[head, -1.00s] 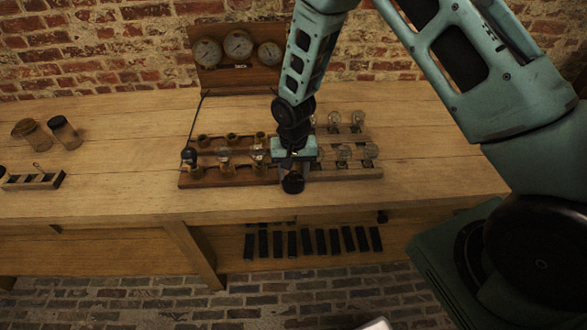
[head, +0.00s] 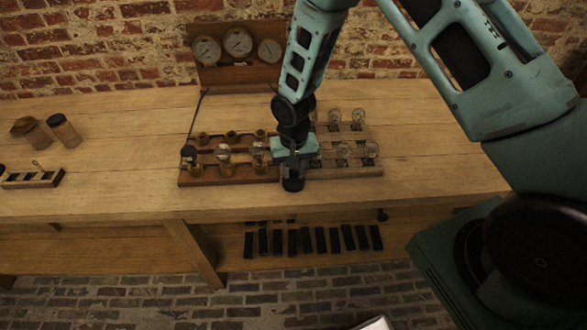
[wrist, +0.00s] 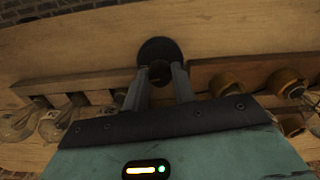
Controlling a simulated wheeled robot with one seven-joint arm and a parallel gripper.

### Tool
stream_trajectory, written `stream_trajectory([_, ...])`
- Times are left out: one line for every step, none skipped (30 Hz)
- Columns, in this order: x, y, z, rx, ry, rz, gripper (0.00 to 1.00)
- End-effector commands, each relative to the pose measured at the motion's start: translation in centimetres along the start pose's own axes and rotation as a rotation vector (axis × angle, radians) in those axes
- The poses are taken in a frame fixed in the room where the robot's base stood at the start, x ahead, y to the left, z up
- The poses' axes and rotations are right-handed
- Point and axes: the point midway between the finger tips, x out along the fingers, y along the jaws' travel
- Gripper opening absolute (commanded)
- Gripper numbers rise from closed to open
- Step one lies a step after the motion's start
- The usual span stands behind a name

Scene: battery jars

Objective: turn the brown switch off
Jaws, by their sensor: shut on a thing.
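My gripper (head: 293,172) points down at the front edge between the two wooden racks. Its fingers are shut on a small dark knob standing on a round dark base (head: 293,184). In the wrist view the round base (wrist: 160,46) shows just beyond the fingertips (wrist: 160,74), and the fingers partly hide the knob. It looks like a switch, but its colour is too dark to tell as brown. Another dark round knob (head: 188,152) stands at the left end of the left rack.
A board with three gauges (head: 238,42) stands behind. The table front is clear.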

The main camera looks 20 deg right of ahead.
Motion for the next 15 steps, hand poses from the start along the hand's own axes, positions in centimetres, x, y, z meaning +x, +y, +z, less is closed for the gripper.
stream_trajectory([0.03, -0.04, -0.01, -0.034, 0.001, -0.001, 0.03])
stream_trajectory([0.04, -0.05, -0.01, -0.057, 0.001, -0.001, 0.03])
stream_trajectory([0.05, -0.05, -0.01, -0.091, 0.001, -0.001, 0.03])
stream_trajectory([0.06, -0.06, 0.00, -0.117, 0.001, -0.001, 0.03])
stream_trajectory([0.06, -0.06, 0.00, -0.144, 0.000, -0.001, 0.03])
stream_trajectory([0.06, -0.06, 0.01, -0.180, 0.000, -0.001, 0.03])
stream_trajectory([0.06, -0.05, 0.01, -0.208, 0.000, -0.001, 0.03])
stream_trajectory([0.06, -0.03, 0.00, -0.237, 0.000, -0.001, 0.03])
stream_trajectory([0.06, -0.01, 0.00, -0.275, 0.000, -0.001, 0.03])
stream_trajectory([0.06, 0.00, 0.00, -0.305, 0.000, 0.000, 0.03])
stream_trajectory([0.05, 0.01, 0.00, -0.333, 0.000, 0.000, 0.03])
stream_trajectory([0.04, 0.01, 0.00, -0.371, 0.000, 0.000, 0.03])
stream_trajectory([0.03, 0.01, 0.00, -0.399, 0.000, 0.000, 0.03])
stream_trajectory([0.02, 0.01, 0.01, -0.428, 0.000, 0.000, 0.03])
stream_trajectory([0.01, -0.01, 0.01, -0.466, 0.000, 0.000, 0.03])
